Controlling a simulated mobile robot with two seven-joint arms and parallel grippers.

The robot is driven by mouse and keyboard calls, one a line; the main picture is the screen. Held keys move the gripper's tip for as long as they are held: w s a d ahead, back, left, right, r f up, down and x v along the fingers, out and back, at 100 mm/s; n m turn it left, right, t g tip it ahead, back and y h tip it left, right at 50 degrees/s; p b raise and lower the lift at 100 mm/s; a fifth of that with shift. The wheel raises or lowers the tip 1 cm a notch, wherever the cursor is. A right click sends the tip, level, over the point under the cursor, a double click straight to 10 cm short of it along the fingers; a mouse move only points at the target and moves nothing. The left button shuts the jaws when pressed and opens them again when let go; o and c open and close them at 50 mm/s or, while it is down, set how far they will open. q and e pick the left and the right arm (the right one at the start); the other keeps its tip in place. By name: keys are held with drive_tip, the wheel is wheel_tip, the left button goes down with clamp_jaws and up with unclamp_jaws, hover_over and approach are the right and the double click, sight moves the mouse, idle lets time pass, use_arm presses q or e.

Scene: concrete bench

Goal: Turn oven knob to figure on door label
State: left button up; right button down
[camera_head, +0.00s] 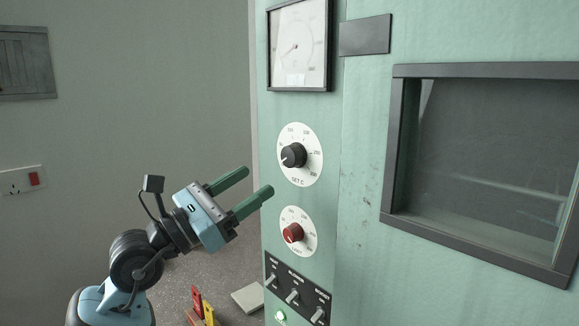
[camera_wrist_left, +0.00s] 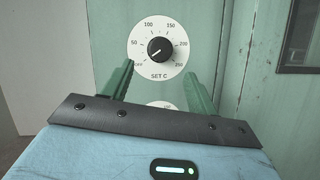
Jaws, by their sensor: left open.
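The black oven knob (camera_head: 293,156) sits on a round white dial marked SET C, on the pale green oven panel. In the left wrist view the knob (camera_wrist_left: 160,49) has its white pointer toward OFF at the lower left. The dial figures run from OFF past 50, 100 and 150 upward. My left gripper (camera_head: 258,181) is open and empty, its green fingers pointing at the panel. It is apart from the knob, to its lower left in the head view. A dark plate (camera_head: 364,35) is at the upper right; no figure is legible on it. My right gripper is out of view.
A red knob (camera_head: 293,233) on a smaller dial is below the black one. Lower still is a switch panel (camera_head: 297,289) with several toggles. A framed gauge (camera_head: 299,46) is above. The dark-framed oven window (camera_head: 490,160) is at right. Air before the black knob is clear.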

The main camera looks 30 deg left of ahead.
sight(287, 161)
use_arm(q)
drive_tip(key=p+x, duration=0.1)
drive_tip(key=x, duration=0.5)
drive_tip(key=shift+w+d+r+p, duration=0.15)
drive_tip(key=shift+w+r+p, duration=0.1)
drive_tip(key=shift+w+p, duration=0.1)
drive_tip(key=shift+w+d+r, duration=0.1)
drive_tip(key=shift+w+d, duration=0.15)
drive_tip(key=shift+w, duration=0.15)
drive_tip(key=c, duration=1)
